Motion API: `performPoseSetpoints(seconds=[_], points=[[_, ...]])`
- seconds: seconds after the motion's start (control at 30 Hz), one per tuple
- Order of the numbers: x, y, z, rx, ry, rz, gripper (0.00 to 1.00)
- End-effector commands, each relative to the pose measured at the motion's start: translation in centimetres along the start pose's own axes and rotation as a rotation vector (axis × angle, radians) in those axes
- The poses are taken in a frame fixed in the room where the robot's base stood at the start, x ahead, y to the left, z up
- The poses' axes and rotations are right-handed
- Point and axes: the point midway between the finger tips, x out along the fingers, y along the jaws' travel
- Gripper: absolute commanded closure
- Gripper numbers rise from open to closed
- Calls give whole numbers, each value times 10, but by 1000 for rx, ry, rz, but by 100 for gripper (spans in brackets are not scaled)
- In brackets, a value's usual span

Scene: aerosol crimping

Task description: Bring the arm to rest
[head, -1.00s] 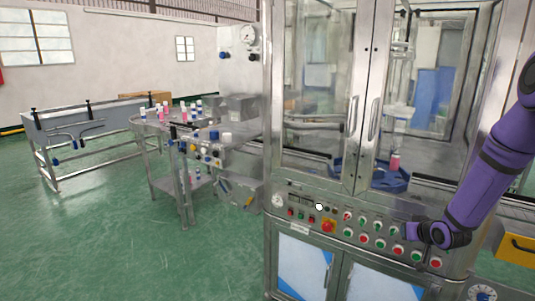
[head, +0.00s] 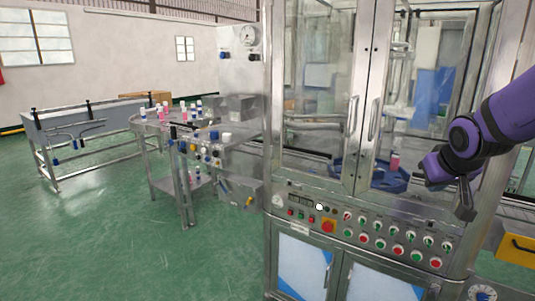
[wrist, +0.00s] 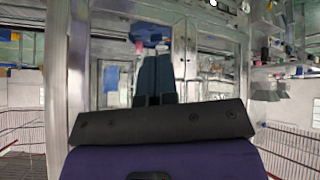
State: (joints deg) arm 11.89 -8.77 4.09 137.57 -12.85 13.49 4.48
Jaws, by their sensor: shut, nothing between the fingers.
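My purple arm (head: 508,112) comes in from the right in the head view. My gripper (head: 465,212) hangs in front of the crimping machine's right side, above the right end of the button panel (head: 385,235), with its fingers pointing down. In the wrist view its two dark blue fingers (wrist: 155,75) lie side by side, shut, with nothing held. The gripper looks clear of the panel, though the exact gap is hard to judge.
The machine's glass doors (head: 365,110) have upright metal handles. Inside, a pink can (head: 395,161) stands by a blue turntable (head: 385,178). A yellow drawer (head: 515,250) is at lower right. A table with bottles (head: 160,115) stands at left. The green floor at left is open.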

Motion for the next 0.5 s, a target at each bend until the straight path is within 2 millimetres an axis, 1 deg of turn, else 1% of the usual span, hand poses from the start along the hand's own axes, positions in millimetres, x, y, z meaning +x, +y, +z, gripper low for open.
performPoseSetpoints(seconds=[0.03, 0.1, 0.27, 0.4, 0.5], points=[[-19, -4, 5, 1, -5, 0, 100], [-40, -8, 13, 6, -22, -3, 100], [-86, -18, 38, 18, -64, -20, 100], [-124, -27, 65, 26, -100, -48, 100], [-149, -33, 86, 28, -125, -75, 100]])
